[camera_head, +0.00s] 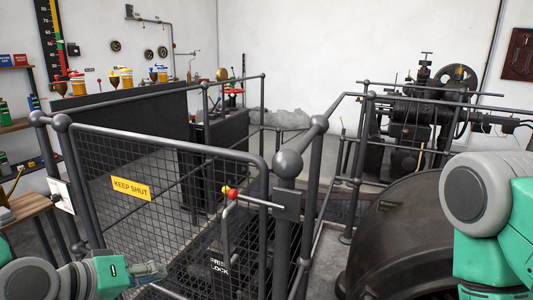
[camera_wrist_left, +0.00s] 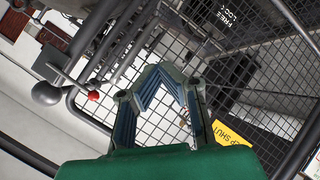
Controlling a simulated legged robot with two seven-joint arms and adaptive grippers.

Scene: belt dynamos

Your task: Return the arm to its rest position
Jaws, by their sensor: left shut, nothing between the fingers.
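My left gripper (camera_head: 150,272) is at the lower left in the head view, in front of the lower part of the mesh gate (camera_head: 165,148). It is shut and empty. In the left wrist view, the fingers of the left gripper (camera_wrist_left: 168,72) come together in a pointed arch, with mesh behind them. My left arm comes in from the bottom left corner. My right arm shows as a large green and grey link at the right edge; its gripper is out of view.
The gate bears a yellow KEEP SHUT sign (camera_head: 132,189) and a lever with a red knob (camera_head: 232,194); its bar reaches the post (camera_head: 287,230). A dark rounded casing (camera_head: 405,235) stands right. A wooden shelf (camera_head: 28,207) is at left. Machinery (camera_head: 415,115) stands behind railings.

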